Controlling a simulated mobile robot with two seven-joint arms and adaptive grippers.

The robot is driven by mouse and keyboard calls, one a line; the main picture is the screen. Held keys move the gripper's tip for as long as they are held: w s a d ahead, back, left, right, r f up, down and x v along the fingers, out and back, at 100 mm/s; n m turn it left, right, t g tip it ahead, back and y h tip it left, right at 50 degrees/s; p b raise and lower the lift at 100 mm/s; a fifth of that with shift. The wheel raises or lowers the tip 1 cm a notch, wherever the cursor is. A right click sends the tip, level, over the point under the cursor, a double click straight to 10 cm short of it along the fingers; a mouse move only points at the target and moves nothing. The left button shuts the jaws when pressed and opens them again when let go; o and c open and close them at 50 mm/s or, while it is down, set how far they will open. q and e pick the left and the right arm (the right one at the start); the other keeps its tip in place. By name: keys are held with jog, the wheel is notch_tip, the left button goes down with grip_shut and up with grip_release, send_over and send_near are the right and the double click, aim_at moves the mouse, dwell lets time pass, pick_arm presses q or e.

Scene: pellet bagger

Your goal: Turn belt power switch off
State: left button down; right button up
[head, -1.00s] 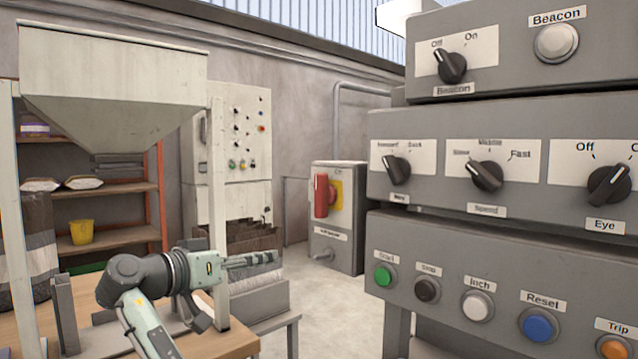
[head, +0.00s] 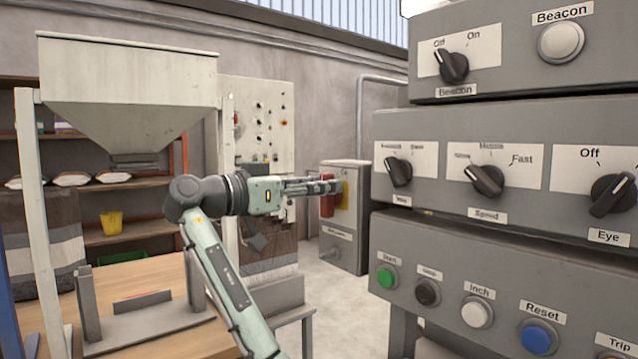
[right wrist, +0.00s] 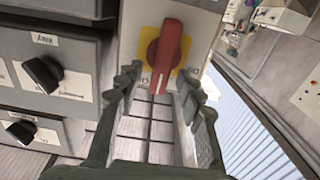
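The switch is a red rotary handle (head: 327,196) on a yellow plate (head: 342,192), on the front of a grey box (head: 344,225) beyond the panels. In the right wrist view, the red handle (right wrist: 166,52) has its long end pointing down the picture, on the yellow plate (right wrist: 150,62). The box's label is too small to read. My right gripper (head: 325,186) reaches the handle in the head view and partly covers it. In the right wrist view, its fingers (right wrist: 158,82) are open, one on each side of the handle's lower end. Contact cannot be told. My left gripper is not in view.
Stacked grey control panels (head: 440,240) with knobs and buttons stand close on the right. A hopper (head: 125,90) on white legs stands over a wooden table (head: 150,275) on the left. A white cabinet (head: 262,120) stands behind. The floor before the box looks clear.

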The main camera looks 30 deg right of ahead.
jog(key=shift+c, duration=0.5)
grip_shut()
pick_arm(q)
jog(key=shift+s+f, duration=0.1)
